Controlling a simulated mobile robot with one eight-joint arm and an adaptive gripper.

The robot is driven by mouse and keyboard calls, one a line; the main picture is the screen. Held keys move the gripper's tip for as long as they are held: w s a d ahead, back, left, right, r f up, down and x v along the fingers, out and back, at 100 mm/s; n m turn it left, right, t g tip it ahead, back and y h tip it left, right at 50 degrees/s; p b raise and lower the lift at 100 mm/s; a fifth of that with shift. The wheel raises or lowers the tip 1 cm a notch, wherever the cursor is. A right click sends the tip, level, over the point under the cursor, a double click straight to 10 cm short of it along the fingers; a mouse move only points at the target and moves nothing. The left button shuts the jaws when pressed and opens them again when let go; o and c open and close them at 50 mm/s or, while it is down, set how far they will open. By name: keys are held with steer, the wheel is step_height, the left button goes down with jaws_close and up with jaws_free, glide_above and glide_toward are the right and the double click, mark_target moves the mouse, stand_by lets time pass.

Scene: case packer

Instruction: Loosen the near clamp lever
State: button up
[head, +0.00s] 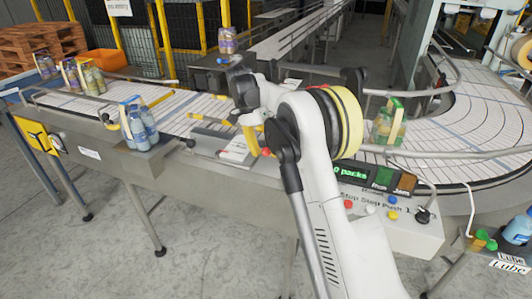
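My white arm reaches from the lower right over the conveyor. Its dark end, my gripper (244,97), is above the belt near the middle of the head view. The fingers are partly hidden and blend with the dark parts behind, so I cannot tell whether they are open or shut. A yellow upright piece (250,139) shows just below the gripper, above the near side rail. It may be the near clamp lever, but I cannot tell this for sure, nor whether the gripper touches it. Thin yellow bars (205,120) lie over the belt to its left.
Bottle packs stand on the conveyor (183,103) at left (90,77) and near its front edge (140,125). A green-topped pack (388,122) stands to the right of my arm. A control box (390,212) with buttons juts from the front. Grey floor is clear at lower left.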

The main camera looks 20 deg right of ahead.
steer(key=v, duration=1.2)
